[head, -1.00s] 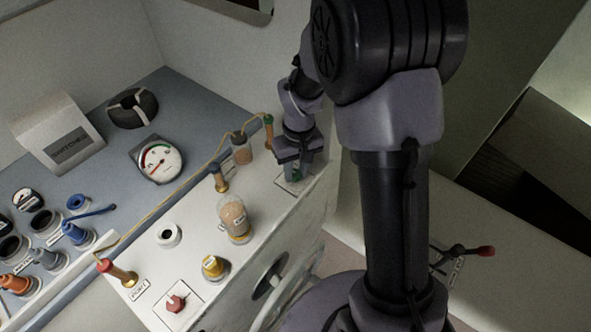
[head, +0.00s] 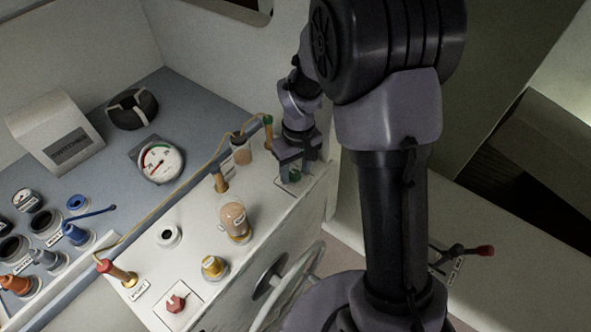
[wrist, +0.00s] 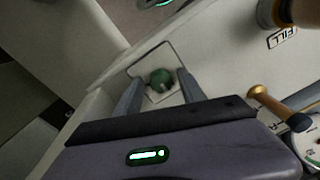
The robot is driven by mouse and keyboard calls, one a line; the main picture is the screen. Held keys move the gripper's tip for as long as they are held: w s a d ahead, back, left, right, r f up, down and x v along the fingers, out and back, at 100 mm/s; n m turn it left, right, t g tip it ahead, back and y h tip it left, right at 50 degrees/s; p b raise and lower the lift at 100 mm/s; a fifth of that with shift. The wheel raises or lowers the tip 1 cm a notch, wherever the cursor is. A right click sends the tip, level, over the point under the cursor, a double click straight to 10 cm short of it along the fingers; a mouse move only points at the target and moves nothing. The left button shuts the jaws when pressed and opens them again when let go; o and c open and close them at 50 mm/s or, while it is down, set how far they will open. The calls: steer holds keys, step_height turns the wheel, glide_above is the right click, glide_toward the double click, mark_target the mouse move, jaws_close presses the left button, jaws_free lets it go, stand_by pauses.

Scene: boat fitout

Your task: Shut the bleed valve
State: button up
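A green knob (wrist: 160,80) sits on a light, outlined square plate (wrist: 157,97) at the panel's edge. It also shows, partly hidden, below my gripper in the head view (head: 295,176). My gripper (wrist: 159,82) is open, with one finger on each side of the knob and a visible gap to it. A red knob (head: 176,302) sits on a similar square plate at the panel's near left end. No label reading "bleed" is legible, so I cannot tell from lettering which knob is the bleed valve.
A bottle with tan contents (head: 233,219), a yellow-capped fitting (head: 214,267) and a white ring (head: 169,235) stand on the white panel. A cord runs from a red-topped post (head: 117,272) to a green-topped post (head: 268,129). A handwheel (head: 292,283) is on the front face.

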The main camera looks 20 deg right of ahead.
mark_target(298, 173)
step_height(298, 173, up, 17)
steer(key=p, duration=0.2)
steer(key=shift+d+r+p, duration=0.15)
steer(key=shift+d+p, duration=0.2)
steer(key=shift+d, duration=0.05)
steer(key=s+a+f+m+t+b, duration=0.2)
steer(key=s+f+b, duration=0.6)
steer(key=b, duration=0.4)
steer(key=s+a+f+m+t+y+b, duration=0.1)
steer(key=s+a+f+m+t+b, duration=0.1)
steer(key=s+f+m+b, duration=0.3)
steer(key=s+f+t+b, duration=0.1)
steer(key=s+f+b, duration=0.3)
steer(key=s+b, duration=0.2)
steer(key=shift+a+t+y+b, duration=0.3)
steer(key=shift+a+t+b, duration=0.1)
steer(key=shift+b, duration=0.4)
steer(key=shift+s, duration=0.1)
